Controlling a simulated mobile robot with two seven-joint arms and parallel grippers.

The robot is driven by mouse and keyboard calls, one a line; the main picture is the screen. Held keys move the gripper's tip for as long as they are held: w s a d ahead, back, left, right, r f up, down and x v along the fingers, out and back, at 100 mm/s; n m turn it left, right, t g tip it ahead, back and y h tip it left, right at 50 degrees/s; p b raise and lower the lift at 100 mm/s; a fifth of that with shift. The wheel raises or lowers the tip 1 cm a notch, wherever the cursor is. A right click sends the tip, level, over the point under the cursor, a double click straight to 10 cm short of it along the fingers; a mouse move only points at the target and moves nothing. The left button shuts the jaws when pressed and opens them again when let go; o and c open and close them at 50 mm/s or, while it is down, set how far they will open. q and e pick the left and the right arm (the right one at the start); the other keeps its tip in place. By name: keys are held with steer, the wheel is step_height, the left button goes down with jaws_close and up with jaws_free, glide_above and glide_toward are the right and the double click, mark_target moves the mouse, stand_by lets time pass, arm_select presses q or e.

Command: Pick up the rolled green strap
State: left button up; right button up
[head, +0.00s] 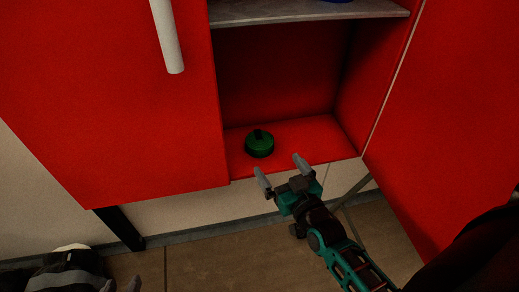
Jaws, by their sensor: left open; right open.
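The rolled green strap (259,145) is a small round dark-green roll with a black piece on top. It rests on the red floor of the open cupboard compartment, towards its front left. My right gripper (278,165) is open and empty, just in front of the compartment's front edge. Its two grey fingertips point towards the strap and are apart from it.
The compartment floor (310,137) is clear around the strap. A grey shelf (300,12) lies above, with a blue item (336,1) at the top edge. A red door with a white handle (167,38) stands left. Another red panel (450,120) stands right.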

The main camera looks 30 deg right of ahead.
mark_target(263, 144)
steer(key=w, duration=0.2)
steer(key=w+b, duration=0.1)
steer(key=w, duration=0.4)
steer(key=shift+w+d+f, duration=0.25)
steer(key=w+b, duration=0.1)
steer(key=w, duration=0.1)
steer(key=w+f+b, duration=0.1)
steer(key=w, duration=0.2)
steer(key=shift+w+d, duration=0.1)
steer(key=shift+d, duration=0.1)
steer(key=shift+c, duration=0.3)
steer(key=c, duration=0.7)
